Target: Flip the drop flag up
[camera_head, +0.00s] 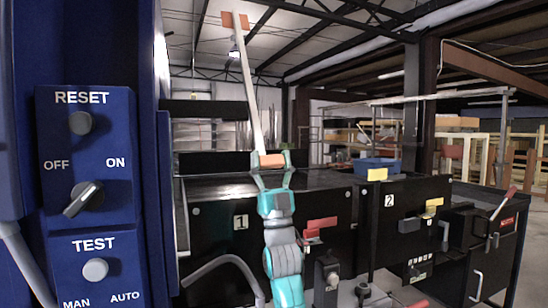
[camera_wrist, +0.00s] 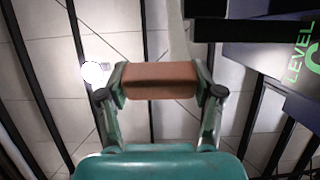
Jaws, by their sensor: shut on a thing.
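My gripper (camera_head: 270,160) points upward above the conveyor housing and is shut on an orange block (camera_wrist: 160,80). The block fills the space between both fingers in the wrist view; in the head view it shows at the fingertips. A long pale pole (camera_head: 248,85) rises from behind the block, leaning slightly left, with an orange plate (camera_head: 235,20) at its top. Whether pole and block are joined is unclear. A red plate (camera_head: 321,224) sits on the black housing (camera_head: 210,222) right of my gripper. I cannot tell which of these parts is the drop flag.
A blue panel (camera_head: 115,205) with RESET, OFF/ON and TEST controls stands close at the left. A second black station (camera_head: 378,220) with a yellow plate (camera_head: 433,203) and a blue bin (camera_head: 376,165) are to the right. A dark box marked LEVEL (camera_wrist: 270,60) is right in the wrist view.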

